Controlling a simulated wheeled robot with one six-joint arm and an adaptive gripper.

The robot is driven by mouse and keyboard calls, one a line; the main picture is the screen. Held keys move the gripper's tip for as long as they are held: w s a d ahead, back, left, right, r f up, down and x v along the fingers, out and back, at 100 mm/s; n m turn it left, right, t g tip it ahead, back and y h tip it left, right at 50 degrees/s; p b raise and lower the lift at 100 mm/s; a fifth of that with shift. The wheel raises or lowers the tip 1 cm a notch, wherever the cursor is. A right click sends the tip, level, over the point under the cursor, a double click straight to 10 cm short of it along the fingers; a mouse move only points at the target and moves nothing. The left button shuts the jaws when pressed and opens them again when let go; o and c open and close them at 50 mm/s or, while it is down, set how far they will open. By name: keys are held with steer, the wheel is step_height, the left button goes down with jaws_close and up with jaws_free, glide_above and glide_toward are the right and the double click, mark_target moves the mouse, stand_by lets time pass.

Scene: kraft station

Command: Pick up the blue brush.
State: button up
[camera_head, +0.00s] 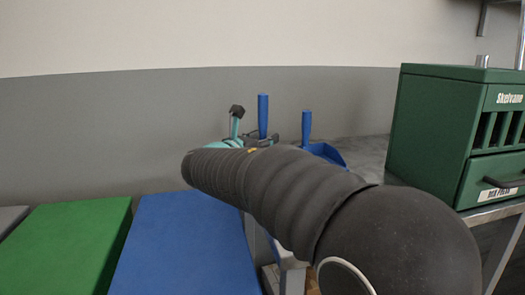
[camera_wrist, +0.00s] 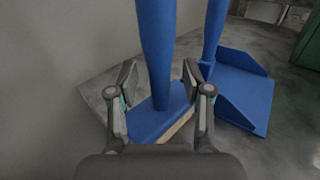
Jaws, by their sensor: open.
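The blue brush (camera_wrist: 155,45) stands upright on the grey surface, its tall handle rising from a blue block with a pale lower edge. In the wrist view my gripper (camera_wrist: 159,76) is open, with one finger on each side of the lower handle. Gaps show between the fingers and the handle, so it is not gripped. In the head view the upper part of the brush handle (camera_head: 263,112) shows behind my arm. The brush's base is hidden there, and my gripper is mostly hidden.
A blue dustpan (camera_wrist: 238,92) with an upright handle stands close to the right of the brush; it also shows in the head view (camera_head: 326,153). A green cabinet (camera_head: 432,130) stands farther right. A grey wall (camera_head: 130,130) is behind. Green (camera_head: 70,245) and blue panels (camera_head: 180,250) lie at front left.

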steer(key=shift+w, duration=0.1)
jaws_close()
steer(key=shift+r, duration=0.1)
